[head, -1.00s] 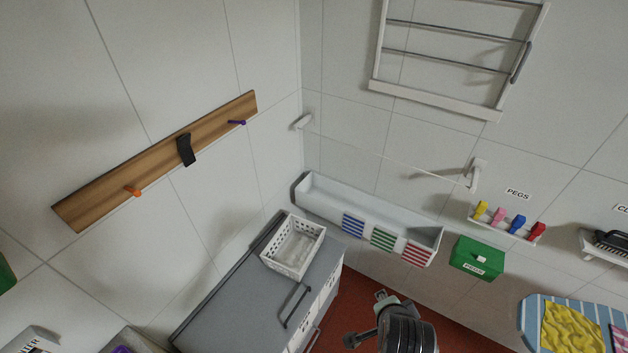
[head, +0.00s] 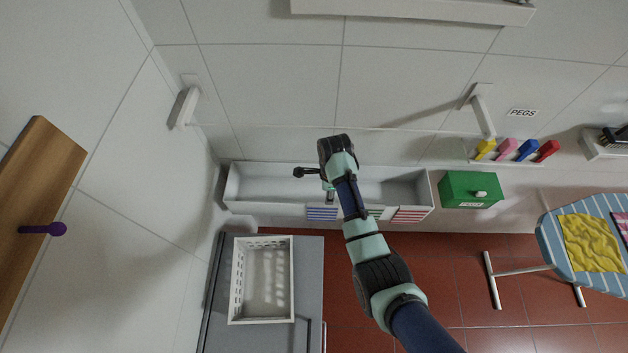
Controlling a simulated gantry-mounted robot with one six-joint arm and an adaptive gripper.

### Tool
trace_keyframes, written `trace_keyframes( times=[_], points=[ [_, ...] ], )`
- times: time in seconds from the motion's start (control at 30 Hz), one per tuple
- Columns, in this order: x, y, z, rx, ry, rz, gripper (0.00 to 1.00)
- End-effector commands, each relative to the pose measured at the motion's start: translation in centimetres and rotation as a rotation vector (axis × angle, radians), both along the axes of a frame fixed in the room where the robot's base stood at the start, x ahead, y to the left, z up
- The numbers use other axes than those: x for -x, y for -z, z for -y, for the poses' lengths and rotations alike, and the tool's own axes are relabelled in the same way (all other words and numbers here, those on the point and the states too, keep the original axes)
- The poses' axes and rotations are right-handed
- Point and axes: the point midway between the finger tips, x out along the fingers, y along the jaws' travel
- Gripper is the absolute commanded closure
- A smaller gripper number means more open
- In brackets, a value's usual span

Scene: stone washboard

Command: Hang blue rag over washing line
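The blue rag (head: 321,214), blue and white striped, hangs over the front edge of the white trough (head: 257,198) on the back wall. The washing line (head: 265,127) is a thin cord stretched above the trough between two white wall brackets, and nothing hangs on the visible part of it. My gripper (head: 330,197) is above the trough, near the top of the blue rag. It is small and partly hidden by my wrist, so its fingers cannot be made out. I cannot tell whether it touches the rag.
A green striped rag (head: 376,214), partly behind my arm, and a red striped rag (head: 411,216) hang beside the blue one. A green box (head: 455,190) and several coloured pegs are to the right. A white basket (head: 238,289) sits on the grey counter at lower left.

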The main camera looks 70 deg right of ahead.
Motion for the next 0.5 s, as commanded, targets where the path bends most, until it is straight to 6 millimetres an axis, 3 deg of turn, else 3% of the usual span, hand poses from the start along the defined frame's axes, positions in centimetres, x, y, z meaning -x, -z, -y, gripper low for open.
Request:
trace_keyframes(
  times=[0.5],
  points=[
    [-0.1,3.2,0.0,0.001,-0.004,0.002,0.54]
  ],
)
